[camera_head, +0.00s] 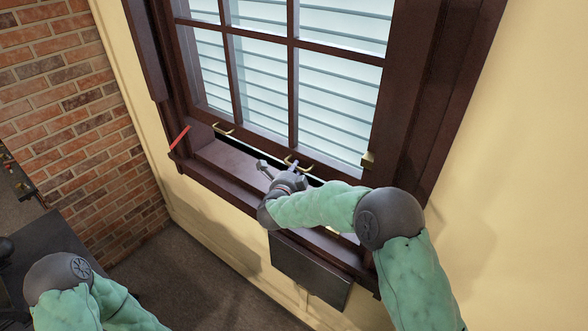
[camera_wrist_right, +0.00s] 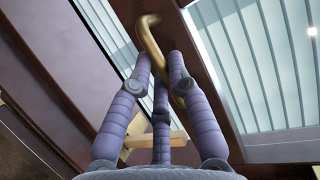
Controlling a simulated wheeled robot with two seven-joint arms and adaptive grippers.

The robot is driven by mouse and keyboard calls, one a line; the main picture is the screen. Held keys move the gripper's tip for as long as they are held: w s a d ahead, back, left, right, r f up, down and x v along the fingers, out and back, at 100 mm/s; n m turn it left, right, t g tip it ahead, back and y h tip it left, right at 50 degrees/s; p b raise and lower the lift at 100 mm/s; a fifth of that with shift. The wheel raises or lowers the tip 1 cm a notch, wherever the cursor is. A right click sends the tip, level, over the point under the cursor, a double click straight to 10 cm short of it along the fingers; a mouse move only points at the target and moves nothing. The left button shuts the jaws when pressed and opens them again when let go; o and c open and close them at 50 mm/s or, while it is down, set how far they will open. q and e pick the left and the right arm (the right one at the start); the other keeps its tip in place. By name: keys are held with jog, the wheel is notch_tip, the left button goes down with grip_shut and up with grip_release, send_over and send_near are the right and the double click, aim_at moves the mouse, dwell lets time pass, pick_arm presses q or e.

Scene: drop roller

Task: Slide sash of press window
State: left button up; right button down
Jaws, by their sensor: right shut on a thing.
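The window sash (camera_head: 292,85) is a dark brown frame with several panes, and pale horizontal slats show behind the glass. A narrow dark strip shows under its bottom rail. The rail has two brass handles, a left one (camera_head: 223,129) and a right one (camera_head: 303,167). My right gripper (camera_head: 292,168) is at the right handle. In the right wrist view my right gripper (camera_wrist_right: 160,75) has its fingers shut on the curved brass handle (camera_wrist_right: 150,38), which rises between their tips. My left arm shows at the lower left, but its gripper is out of view.
The brown sill (camera_head: 235,168) runs below the sash, with a grey panel (camera_head: 308,272) under it. A red strip (camera_head: 180,138) is at the left jamb. A brick wall (camera_head: 75,110) stands at left. The floor (camera_head: 185,280) below is clear.

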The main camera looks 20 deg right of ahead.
jog(key=shift+f+b, duration=0.7)
jog(key=shift+f, duration=0.55)
jog(key=c, duration=1.1)
grip_release()
jog(key=shift+r, duration=0.1)
jog(key=shift+c, duration=0.2)
jog(key=shift+s+r, duration=0.1)
jog(key=v, duration=1.2)
